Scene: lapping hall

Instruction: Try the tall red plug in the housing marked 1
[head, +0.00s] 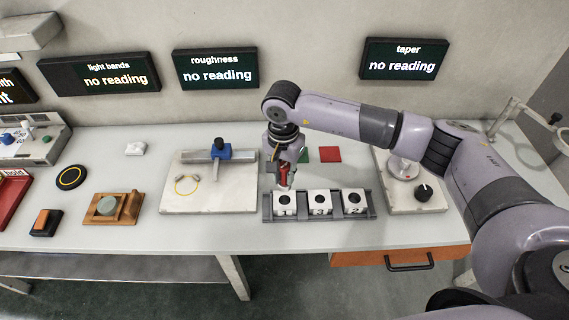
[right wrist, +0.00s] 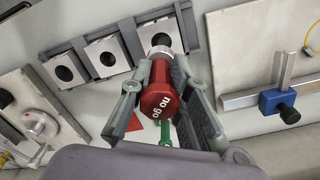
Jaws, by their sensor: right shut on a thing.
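My right gripper (head: 284,186) is shut on the red plug (head: 283,173), which stands roughly upright above the housing marked 1 (head: 286,207) at the left end of the grey rack. In the right wrist view the plug (right wrist: 163,92) sits between the fingers, with "no go" on its red end. Its silver tip points at the hole of the housing marked 1 (right wrist: 150,28). I cannot tell whether the tip is in the hole or just over it. My left gripper is not in view.
The housings marked 3 (head: 319,205) and 2 (head: 354,204) share the grey rack (head: 316,217). A red square (head: 330,154) lies behind it. A plate with a blue-clamped stand (head: 220,153) is left; a plate with a black knob (head: 424,192) is right. The taper display (head: 403,59) says no reading.

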